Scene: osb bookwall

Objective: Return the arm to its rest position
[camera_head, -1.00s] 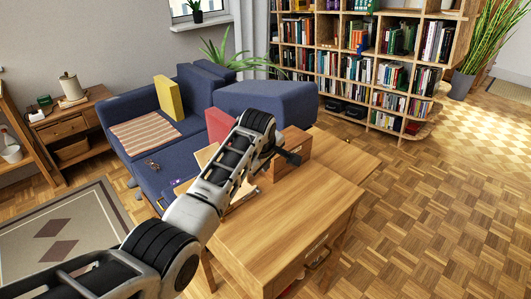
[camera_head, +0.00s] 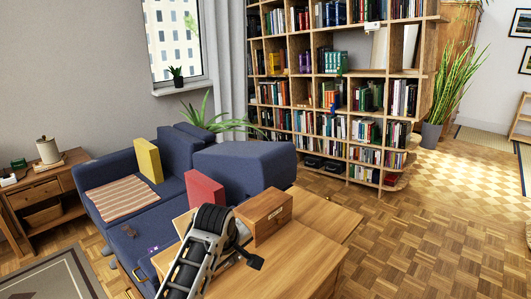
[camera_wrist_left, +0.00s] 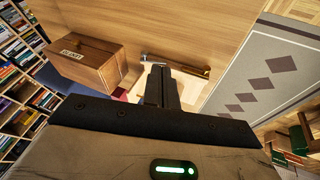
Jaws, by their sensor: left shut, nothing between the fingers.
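My left arm comes in at the bottom of the head view, over the wooden desk (camera_head: 310,262). My left gripper (camera_head: 256,262) is small there, in front of a wooden box (camera_head: 264,217) on the desk. In the left wrist view, the fingers of my left gripper (camera_wrist_left: 161,82) are shut together with nothing between them. The wooden box (camera_wrist_left: 92,62) shows to their left, with a pale label, apart from the fingers. My right gripper is in neither view.
A blue sofa (camera_head: 165,222) with a yellow cushion (camera_head: 149,160) and a red cushion (camera_head: 205,188) stands behind the desk. A bookcase (camera_head: 335,165) fills the back. A metal bar (camera_wrist_left: 178,65) lies near the fingers in the wrist view. Parquet floor at right is clear.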

